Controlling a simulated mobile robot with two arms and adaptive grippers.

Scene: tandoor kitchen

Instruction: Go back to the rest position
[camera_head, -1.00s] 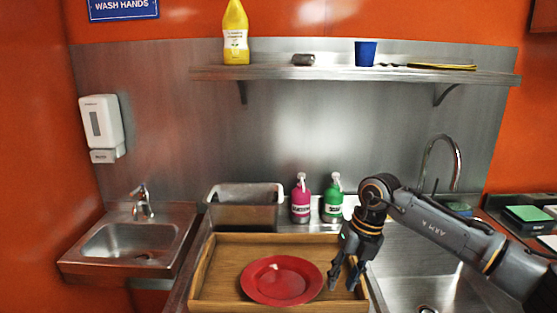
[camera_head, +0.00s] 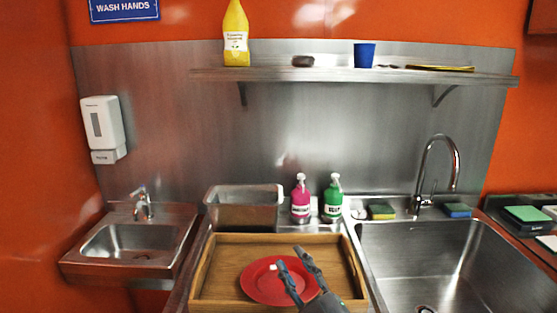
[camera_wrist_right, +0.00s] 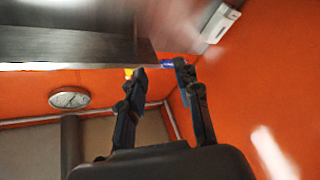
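My right gripper (camera_head: 291,265) is low in the middle of the head view, its fingers pointing up in the picture in front of the red plate (camera_head: 259,283). Its fingers are apart with nothing between them. In the right wrist view the gripper (camera_wrist_right: 155,72) also shows spread, empty fingers, with the orange wall behind. The red plate lies in the wooden tray (camera_head: 205,265), partly hidden by the gripper. My left gripper is not in view.
A sink (camera_head: 440,255) is at the right and a small basin (camera_head: 125,240) at the left. A metal bin (camera_head: 243,215), a pink bottle (camera_head: 300,200) and a green bottle (camera_head: 333,198) stand behind the tray. A shelf (camera_head: 300,75) runs above.

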